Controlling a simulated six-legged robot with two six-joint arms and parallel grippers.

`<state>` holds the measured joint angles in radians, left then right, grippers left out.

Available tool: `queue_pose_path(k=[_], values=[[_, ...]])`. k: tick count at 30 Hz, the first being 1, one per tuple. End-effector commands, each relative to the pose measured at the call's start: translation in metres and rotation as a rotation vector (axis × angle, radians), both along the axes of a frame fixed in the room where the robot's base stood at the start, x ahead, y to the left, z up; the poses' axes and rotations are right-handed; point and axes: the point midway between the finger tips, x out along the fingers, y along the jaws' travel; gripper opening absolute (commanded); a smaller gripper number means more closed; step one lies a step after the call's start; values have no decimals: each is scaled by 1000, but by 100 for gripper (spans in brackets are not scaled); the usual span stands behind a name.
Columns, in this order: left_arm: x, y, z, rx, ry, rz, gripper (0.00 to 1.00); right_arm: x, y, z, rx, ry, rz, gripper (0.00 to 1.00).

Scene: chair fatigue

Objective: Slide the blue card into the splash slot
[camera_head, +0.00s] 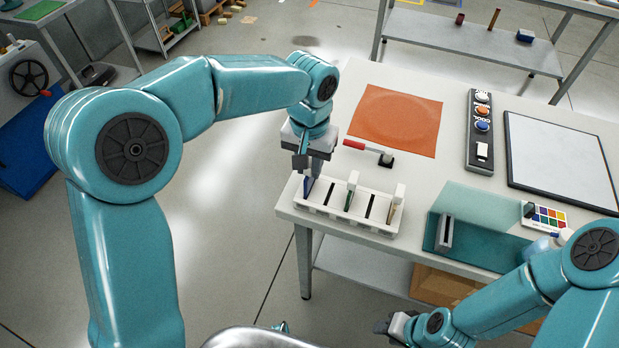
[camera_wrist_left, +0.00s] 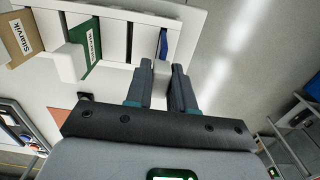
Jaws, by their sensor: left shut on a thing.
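A white slotted rack (camera_head: 326,212) stands at the table's near left corner. The blue card (camera_head: 308,187) is upright at its left end, with its lower part hidden in the rack. My left gripper (camera_head: 316,170) points down over that end and is shut on the card's pale tab. In the left wrist view the fingers (camera_wrist_left: 161,88) close around this tab, and a strip of the blue card (camera_wrist_left: 163,44) shows at the rack's end. No slot labelled splash is readable. My right gripper (camera_head: 394,326) is low at the front, its jaws too small to judge.
A green card (camera_head: 349,199) and a tan card (camera_head: 393,214) stand in the rack, with dark empty slots between. A teal see-through box (camera_head: 480,241) stands to the right.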

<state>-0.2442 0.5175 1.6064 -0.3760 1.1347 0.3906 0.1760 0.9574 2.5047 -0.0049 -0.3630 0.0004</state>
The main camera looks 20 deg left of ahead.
Motion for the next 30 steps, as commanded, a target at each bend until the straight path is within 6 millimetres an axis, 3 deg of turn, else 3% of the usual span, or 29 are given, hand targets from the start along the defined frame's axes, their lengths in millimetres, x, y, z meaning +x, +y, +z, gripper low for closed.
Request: queue_pose_path(k=[30], values=[[0,0,37,0,-1,0,0,0,0,31,0,0,0,43]])
